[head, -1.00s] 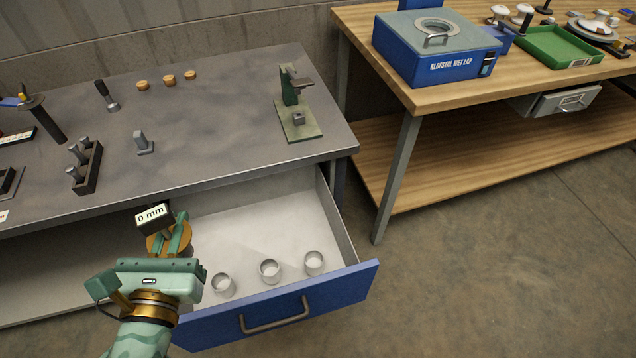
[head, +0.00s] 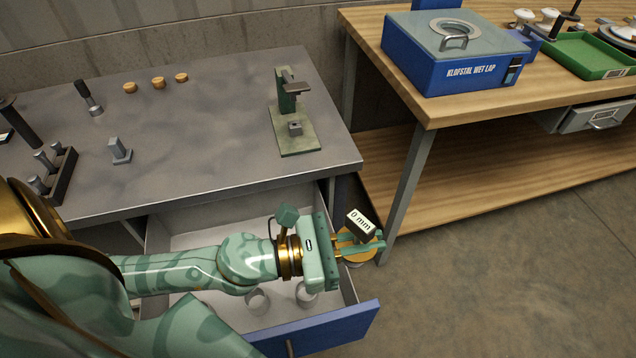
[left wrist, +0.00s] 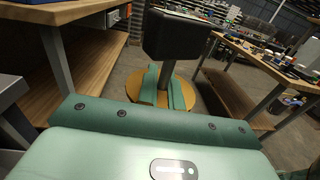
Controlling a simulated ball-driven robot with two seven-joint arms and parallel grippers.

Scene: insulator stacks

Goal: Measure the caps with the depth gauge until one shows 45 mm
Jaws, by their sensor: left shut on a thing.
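The gauge's round brass plate (head: 357,260) shows below the fingers. In the left wrist view the fingers (left wrist: 165,92) hold the gauge's stem, with the dark display block (left wrist: 176,36) above and the brass plate (left wrist: 137,91) around it. The gripper is out over the right end of the open drawer. Two pale round caps, a left one (head: 256,301) and a right one (head: 306,296), stand in the drawer, partly hidden by my arm. My right gripper is not in view.
The blue-fronted drawer (head: 345,327) is pulled out under the grey table (head: 200,150). A green stand (head: 290,115) and several small tools and corks (head: 158,82) are on the table. A wooden bench (head: 430,110) with a blue lapping machine (head: 450,70) stands right. Floor between is clear.

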